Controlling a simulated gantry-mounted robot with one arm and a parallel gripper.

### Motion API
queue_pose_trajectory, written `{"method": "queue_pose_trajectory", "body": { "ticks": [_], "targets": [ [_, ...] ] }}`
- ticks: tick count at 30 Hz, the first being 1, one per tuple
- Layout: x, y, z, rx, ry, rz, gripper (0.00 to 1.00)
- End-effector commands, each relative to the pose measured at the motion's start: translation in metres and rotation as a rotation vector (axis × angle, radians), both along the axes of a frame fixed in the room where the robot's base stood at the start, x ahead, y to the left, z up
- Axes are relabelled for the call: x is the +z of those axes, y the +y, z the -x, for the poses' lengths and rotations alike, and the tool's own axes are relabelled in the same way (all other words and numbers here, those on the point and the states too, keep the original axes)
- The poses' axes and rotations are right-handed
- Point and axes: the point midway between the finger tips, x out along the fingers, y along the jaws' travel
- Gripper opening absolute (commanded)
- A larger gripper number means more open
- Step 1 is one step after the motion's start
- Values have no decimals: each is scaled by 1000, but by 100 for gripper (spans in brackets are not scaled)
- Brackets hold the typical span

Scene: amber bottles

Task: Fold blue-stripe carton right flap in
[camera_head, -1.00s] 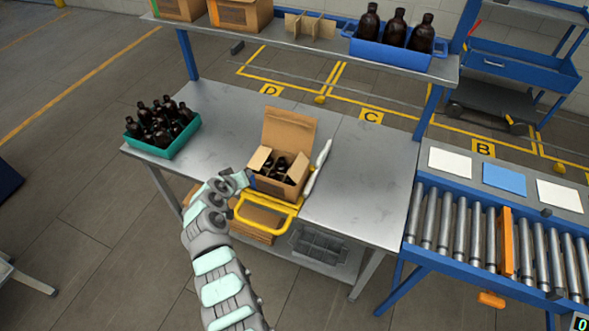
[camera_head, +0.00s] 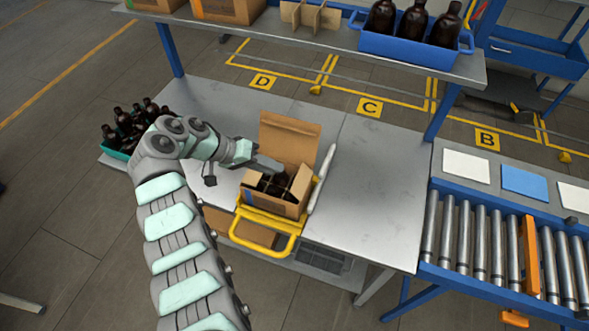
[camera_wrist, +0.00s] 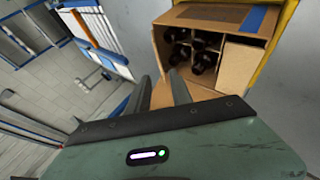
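The open carton (camera_head: 268,205) sits on the bench with dark bottles (camera_head: 275,184) inside, and its tall back flap (camera_head: 288,138) stands up. Its right flap (camera_head: 301,182) stands at the right end of the opening. My gripper (camera_head: 270,163) is over the carton's left and back part, pointing right. The wrist view shows my gripper (camera_wrist: 160,77) with its two fingers apart and nothing clearly between them, beside the carton (camera_wrist: 161,50). A blue stripe (camera_wrist: 255,18) shows on the carton there, with several bottles (camera_wrist: 190,50) inside.
A yellow-handled frame (camera_head: 265,240) is around the carton's front. A white bar-like object (camera_head: 322,178) is close on its right. A teal crate (camera_head: 118,153) of bottles is at the left. A shelf (camera_head: 340,50) spans above the back. The bench (camera_head: 370,205) is clear at right.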

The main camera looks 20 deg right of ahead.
Motion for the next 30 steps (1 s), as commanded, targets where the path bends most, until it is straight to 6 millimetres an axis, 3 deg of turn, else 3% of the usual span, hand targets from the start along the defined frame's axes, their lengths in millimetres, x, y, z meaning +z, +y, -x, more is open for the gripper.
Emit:
{"method": "queue_pose_trajectory", "body": {
  "ticks": [16, 27, 30],
  "targets": [
    [-61, -65, 13, 1, 2, -1, 26],
    [-68, -72, 14, 1, -1, -1, 26],
    [-68, -72, 14, 1, -1, -1, 18]
  ]
}}
